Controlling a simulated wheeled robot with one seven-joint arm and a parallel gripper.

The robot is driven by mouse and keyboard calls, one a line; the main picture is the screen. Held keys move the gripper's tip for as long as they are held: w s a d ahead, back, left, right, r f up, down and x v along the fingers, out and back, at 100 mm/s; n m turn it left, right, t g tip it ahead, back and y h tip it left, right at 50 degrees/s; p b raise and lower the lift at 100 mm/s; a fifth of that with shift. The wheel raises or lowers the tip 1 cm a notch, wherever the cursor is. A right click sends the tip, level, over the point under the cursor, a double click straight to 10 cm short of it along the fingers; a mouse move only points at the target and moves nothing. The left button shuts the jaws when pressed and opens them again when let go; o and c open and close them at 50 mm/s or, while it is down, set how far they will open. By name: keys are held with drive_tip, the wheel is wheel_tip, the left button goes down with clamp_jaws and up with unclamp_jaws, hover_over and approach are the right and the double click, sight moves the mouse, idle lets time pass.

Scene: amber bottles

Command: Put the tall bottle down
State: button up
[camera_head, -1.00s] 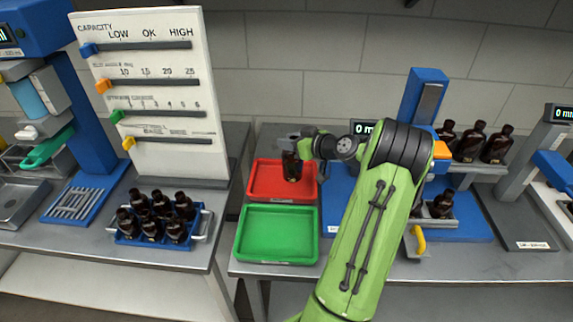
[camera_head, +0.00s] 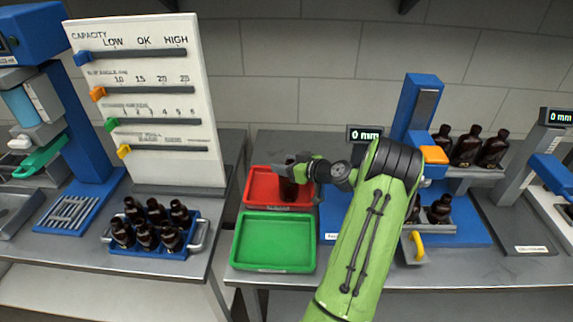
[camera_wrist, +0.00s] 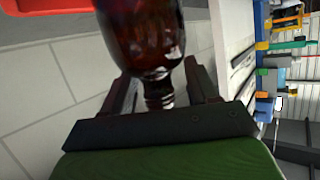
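The tall bottle (camera_head: 288,189), dark amber, hangs roughly upright from my gripper (camera_head: 290,165), low over or in the red tray (camera_head: 257,201). I cannot tell whether its base touches the tray floor. In the wrist view the bottle (camera_wrist: 145,38) lies between the two fingers of my gripper (camera_wrist: 160,75), its neck towards the palm. The fingers flank its shoulder and look shut on it, with gaps beside the narrow neck. The bottle's base is out of the wrist view, and the gripper partly hides its top in the head view.
A green tray (camera_head: 273,242) lies in front of the red one. A blue crate (camera_head: 150,246) of several amber bottles stands on the left table. To the right are a blue device (camera_head: 423,105) and more bottles (camera_head: 467,146). My arm crosses the middle.

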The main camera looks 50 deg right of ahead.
drive_tip(key=shift+s+d+r, duration=0.1)
drive_tip(key=shift+s+r, duration=0.15)
drive_tip(key=shift+s, duration=0.1)
drive_tip(key=v, duration=1.1)
drive_tip(key=w+a+r+n+g+y, duration=0.1)
drive_tip(key=w+a+r+g, duration=0.1)
drive_tip(key=a, duration=0.6)
drive_tip(key=w+a+r+n+g+y, duration=0.1)
drive_tip(key=w+a+g, duration=0.1)
drive_tip(key=a, duration=0.5)
drive_tip(key=w+a+r+n+g+y, duration=0.1)
drive_tip(key=w+a+r+g, duration=0.15)
drive_tip(key=a, duration=0.55)
drive_tip(key=s+a+r+g+h, duration=0.2)
drive_tip(key=s+a, duration=0.4)
drive_tip(key=a, duration=0.4)
drive_tip(key=s+a+m, duration=0.2)
drive_tip(key=s+a, duration=0.2)
drive_tip(key=s, duration=0.8)
drive_tip(key=shift+r+h, duration=0.4)
drive_tip(key=shift+r, duration=0.05)
